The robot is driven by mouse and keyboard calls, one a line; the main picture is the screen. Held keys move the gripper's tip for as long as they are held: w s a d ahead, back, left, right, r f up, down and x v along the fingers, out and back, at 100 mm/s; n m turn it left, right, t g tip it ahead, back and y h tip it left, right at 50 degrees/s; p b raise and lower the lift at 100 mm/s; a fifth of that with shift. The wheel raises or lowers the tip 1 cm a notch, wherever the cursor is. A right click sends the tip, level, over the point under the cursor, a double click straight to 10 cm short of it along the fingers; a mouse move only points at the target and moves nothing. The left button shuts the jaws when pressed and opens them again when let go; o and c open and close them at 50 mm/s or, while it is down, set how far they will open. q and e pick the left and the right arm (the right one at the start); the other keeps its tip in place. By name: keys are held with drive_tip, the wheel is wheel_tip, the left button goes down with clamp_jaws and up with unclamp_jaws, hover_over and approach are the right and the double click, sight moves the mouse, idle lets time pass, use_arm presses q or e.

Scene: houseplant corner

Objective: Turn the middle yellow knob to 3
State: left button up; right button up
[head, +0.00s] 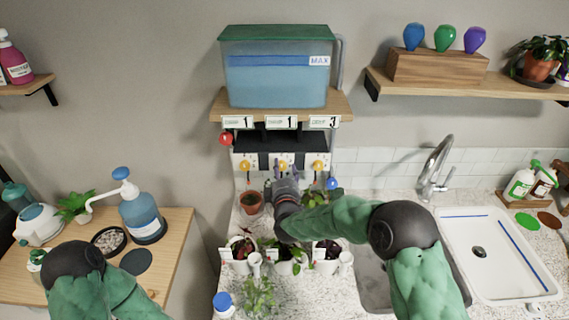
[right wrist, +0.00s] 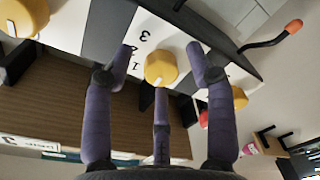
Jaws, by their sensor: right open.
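The middle yellow knob (head: 282,166) is on the panel under the water tank, one of three yellow knobs in a row. In the right wrist view the middle knob (right wrist: 160,68) sits between my fingers, with a printed 3 beside it. My right gripper (head: 285,179) is open in front of this knob. Its purple fingers (right wrist: 162,95) surround the knob with gaps; I see no clear contact. The middle card (head: 281,122) above reads 1. The left card (head: 238,122) reads 1 and the right card (head: 324,122) reads 3. My left gripper is out of view.
The left knob (head: 245,165) and right knob (head: 318,166) are close on either side. A red ball (head: 226,139) and a blue ball (head: 332,183) stick out near the panel. Potted plants (head: 285,262) stand below, under my right forearm.

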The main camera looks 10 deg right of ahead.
drive_tip(key=shift+s+a+r, duration=0.1)
drive_tip(key=shift+s, duration=0.05)
clamp_jaws()
